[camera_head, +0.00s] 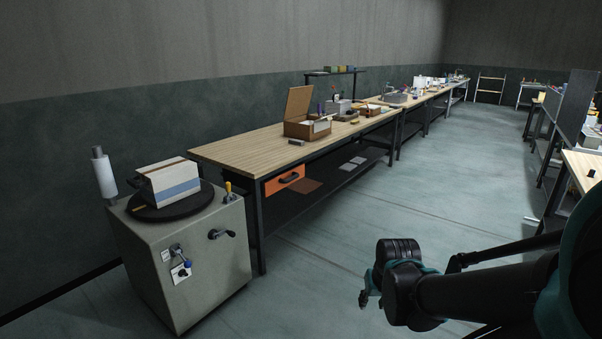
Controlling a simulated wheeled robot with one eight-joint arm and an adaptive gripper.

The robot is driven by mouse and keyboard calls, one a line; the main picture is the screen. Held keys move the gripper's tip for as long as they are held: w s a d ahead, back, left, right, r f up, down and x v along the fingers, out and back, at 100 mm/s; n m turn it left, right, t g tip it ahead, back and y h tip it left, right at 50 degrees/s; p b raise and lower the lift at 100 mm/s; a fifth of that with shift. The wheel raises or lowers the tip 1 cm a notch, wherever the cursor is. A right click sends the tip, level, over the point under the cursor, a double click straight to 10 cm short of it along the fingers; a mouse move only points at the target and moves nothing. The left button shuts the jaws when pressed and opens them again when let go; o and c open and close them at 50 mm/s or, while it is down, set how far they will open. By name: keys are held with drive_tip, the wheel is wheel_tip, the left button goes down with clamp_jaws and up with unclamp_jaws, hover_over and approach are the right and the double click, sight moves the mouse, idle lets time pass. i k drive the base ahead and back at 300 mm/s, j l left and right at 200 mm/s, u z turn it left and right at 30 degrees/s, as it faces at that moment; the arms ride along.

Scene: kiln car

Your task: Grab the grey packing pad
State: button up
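I cannot say for sure which thing is the grey packing pad. A small grey block (297,142) lies on the wooden bench top, in front of an open brown box (307,126). Flat pale grey pieces (352,163) lie low down, beneath the bench top. My gripper (367,291) is at the lower middle right, over the floor and apart from the bench. It is small and dark, and whether its fingers are open or shut does not show.
A grey cabinet (190,262) at the left bears a dark round plate (150,213) with a wrapped block (168,181). The long bench (240,150) has an orange drawer (285,180) and runs along the wall. The floor aisle (440,170) is clear. More benches stand at the right.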

sight(292, 141)
drive_tip(key=i+u, duration=0.1)
drive_tip(key=i, duration=0.6)
drive_tip(key=i+l, duration=0.15)
drive_tip(key=i, duration=0.5)
drive_tip(key=i+u, duration=0.15)
drive_tip(key=i, duration=0.55)
drive_tip(key=l, duration=0.05)
